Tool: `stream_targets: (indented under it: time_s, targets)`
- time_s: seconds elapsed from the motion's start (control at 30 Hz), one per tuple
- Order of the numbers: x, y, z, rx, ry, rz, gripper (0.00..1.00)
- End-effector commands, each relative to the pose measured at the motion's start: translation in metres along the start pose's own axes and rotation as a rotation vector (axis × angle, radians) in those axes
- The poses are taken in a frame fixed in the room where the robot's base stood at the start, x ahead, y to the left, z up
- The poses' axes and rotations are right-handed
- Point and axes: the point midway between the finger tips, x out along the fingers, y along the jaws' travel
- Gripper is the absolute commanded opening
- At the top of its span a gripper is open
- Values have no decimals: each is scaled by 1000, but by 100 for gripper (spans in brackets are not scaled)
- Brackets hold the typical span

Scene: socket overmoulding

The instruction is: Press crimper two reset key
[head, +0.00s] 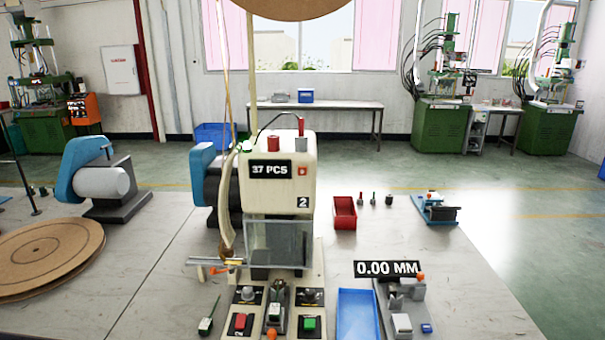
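Crimper two (282,192) is a cream machine marked "2" in the middle of the head view, standing upright on the bench. Its black counter display (270,170) reads "37 PCS". A small red-orange key (302,170) sits on the front face just right of the display; it looks like the reset key, but any lettering is too small to read. A clear guard (277,242) covers the crimper's lower front. A red button (240,321) and a green button (309,323) sit on its base panel. My gripper is not in view, and nothing covers the key.
A blue tray (357,315) and a gauge reading "0.00 MM" (387,268) lie right of the crimper. A red bin (344,213) stands behind them. Left are a brown disc (45,258) and a blue motor unit (85,168). The left bench middle is clear.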

Motion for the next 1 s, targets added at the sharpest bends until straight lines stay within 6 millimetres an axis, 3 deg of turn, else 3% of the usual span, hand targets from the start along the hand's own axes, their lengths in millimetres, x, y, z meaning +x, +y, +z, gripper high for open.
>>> stream_targets:
  time_s: [0.03, 0.1, 1.0]
  targets:
    - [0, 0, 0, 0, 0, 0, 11]
    - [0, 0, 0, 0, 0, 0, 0]
    - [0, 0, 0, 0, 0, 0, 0]
